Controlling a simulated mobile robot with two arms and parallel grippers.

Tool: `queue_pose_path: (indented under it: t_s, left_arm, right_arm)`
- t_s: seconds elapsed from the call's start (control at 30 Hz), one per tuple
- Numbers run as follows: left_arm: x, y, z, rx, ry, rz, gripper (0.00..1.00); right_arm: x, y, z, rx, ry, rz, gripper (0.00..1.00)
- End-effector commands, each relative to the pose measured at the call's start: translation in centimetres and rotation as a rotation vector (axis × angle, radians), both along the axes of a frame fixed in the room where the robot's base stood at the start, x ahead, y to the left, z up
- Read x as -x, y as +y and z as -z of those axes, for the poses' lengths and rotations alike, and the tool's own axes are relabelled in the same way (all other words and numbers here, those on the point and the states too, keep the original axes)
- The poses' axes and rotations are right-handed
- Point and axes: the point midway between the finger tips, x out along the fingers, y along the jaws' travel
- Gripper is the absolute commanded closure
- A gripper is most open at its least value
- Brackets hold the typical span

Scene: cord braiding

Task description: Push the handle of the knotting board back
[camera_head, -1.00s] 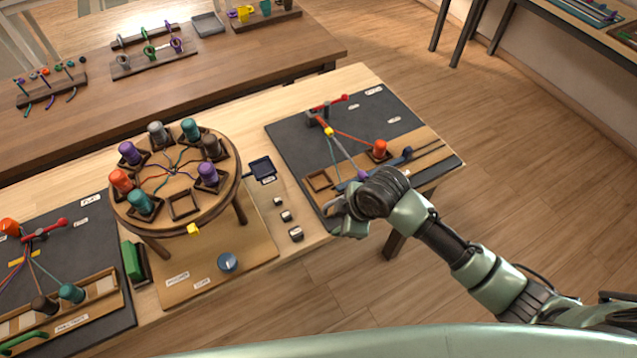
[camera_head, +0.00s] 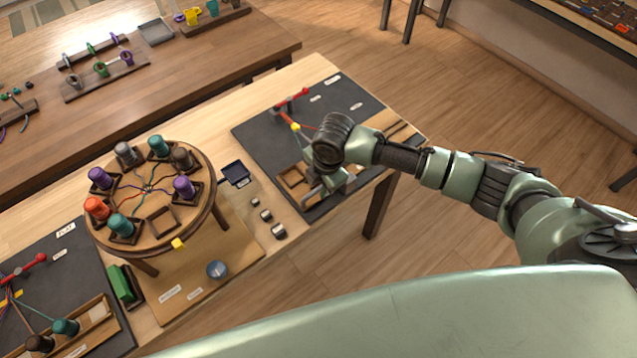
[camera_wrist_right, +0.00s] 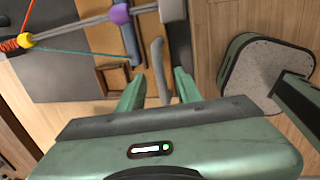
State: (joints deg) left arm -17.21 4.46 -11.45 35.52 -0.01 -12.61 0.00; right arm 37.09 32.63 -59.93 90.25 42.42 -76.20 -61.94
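The knotting board (camera_head: 262,130) is the dark panel on the right part of the light wooden table, with a red clamp (camera_head: 291,101) and a yellow bead (camera_head: 295,126). In the right wrist view, a narrow grey bar (camera_wrist_right: 158,62), which looks like the board's handle, stands between the fingers of my right gripper (camera_wrist_right: 158,88). The fingers are apart, and gaps show beside the bar. In the head view my right gripper (camera_head: 318,186) is at the board's front edge, and my wrist hides much of the board. My left gripper is out of view.
A round stand (camera_head: 188,222) with several coloured bobbins is left of the board. Small grey blocks (camera_head: 266,215) and a dark tray (camera_head: 236,172) lie between them. A second board (camera_head: 77,270) is at far left. In the wrist view, a purple bead (camera_wrist_right: 120,14) is near the fingers.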

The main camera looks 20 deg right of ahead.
Motion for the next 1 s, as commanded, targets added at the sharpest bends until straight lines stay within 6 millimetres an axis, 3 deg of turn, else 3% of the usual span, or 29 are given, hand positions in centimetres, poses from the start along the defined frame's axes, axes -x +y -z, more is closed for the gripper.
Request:
queue_pose_path:
  t_s: [0.13, 0.4, 0.53, 1.0]
  left_arm:
    - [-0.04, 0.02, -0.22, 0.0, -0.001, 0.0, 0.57]
    - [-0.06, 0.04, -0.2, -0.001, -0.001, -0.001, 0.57]
    - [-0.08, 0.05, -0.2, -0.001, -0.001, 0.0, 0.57]
    - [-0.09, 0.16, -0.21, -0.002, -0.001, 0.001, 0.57]
  right_arm:
    - [-0.16, 0.04, 1.02, 0.001, 0.001, 0.001, 0.66]
    - [-0.2, 0.05, 1.2, 0.002, -0.002, 0.0, 0.66]
    - [-0.2, 0.04, 1.18, 0.001, -0.001, 0.0, 1.0]
    - [-0.19, 0.04, 1.17, 0.001, 0.0, 0.001, 1.0]
